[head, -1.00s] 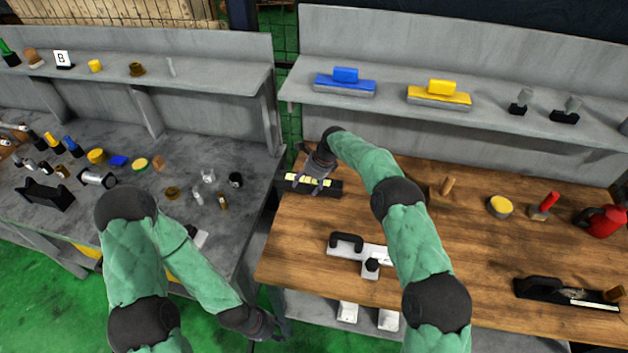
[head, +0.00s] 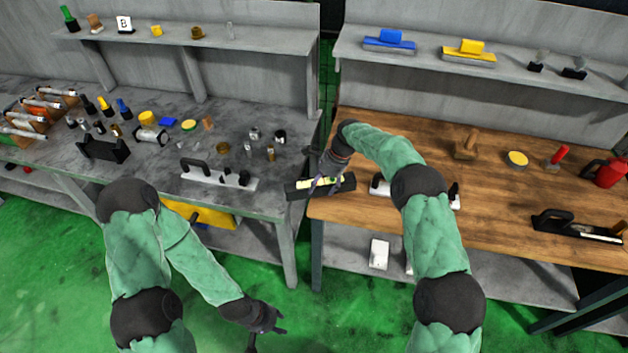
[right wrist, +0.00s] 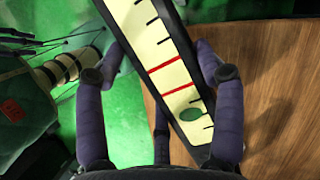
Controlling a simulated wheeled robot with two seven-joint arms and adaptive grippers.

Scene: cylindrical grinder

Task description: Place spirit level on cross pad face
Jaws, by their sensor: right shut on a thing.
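The spirit level (head: 297,191) is a black bar with a pale yellow, marked strip. My right gripper (head: 326,183) is shut on it and holds it near the wooden bench's left edge, over the gap between the benches. In the right wrist view the level (right wrist: 165,65) runs tilted between the fingers, with red and black lines and a green spot. A white pad with black handle and knob (head: 218,179) lies on the grey bench. A similar white pad (head: 380,190) on the wooden bench is partly hidden by my right arm. I cannot tell which is the cross pad. My left gripper (head: 268,328) is open and empty, low over the floor.
The grey bench (head: 60,165) holds several small parts and a black bracket (head: 103,149). The wooden bench (head: 500,210) has a red can (head: 606,172) and a black plane-like tool (head: 577,227) at right. Shelves stand behind both benches. The wood between is mostly clear.

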